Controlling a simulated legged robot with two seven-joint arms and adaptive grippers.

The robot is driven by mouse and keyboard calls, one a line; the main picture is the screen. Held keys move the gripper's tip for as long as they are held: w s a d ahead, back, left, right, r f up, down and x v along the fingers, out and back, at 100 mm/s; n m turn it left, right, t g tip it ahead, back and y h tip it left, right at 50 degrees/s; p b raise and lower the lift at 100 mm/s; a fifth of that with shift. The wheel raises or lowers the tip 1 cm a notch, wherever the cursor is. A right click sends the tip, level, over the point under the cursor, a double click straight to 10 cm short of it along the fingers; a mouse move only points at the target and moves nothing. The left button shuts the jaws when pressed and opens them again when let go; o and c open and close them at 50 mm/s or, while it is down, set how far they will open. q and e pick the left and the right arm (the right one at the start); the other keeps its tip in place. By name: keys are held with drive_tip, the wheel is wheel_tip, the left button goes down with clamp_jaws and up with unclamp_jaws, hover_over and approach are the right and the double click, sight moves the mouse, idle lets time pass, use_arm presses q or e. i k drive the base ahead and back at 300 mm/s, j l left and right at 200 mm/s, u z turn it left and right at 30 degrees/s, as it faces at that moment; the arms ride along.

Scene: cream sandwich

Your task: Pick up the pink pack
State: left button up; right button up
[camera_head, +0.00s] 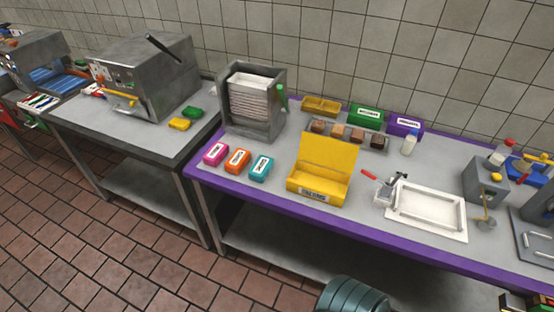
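The pink pack (216,153) is a small bright pink box with a white label. It lies near the left front of the purple-edged table (350,212), at the left end of a row. An orange pack (237,161) and a teal pack (261,168) lie to its right, with small gaps between them. Nothing covers the pink pack. Neither of my grippers can be made out in this view.
A grey rack (252,100) stands behind the packs. An open yellow box (322,180) and a white tray (427,211) stand to their right. A second table (125,128) with a metal machine (150,75) is at the left. A dark teal rounded object (352,296) is at the bottom.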

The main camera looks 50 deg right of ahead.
sight(216, 154)
drive_tip(key=z, duration=1.3)
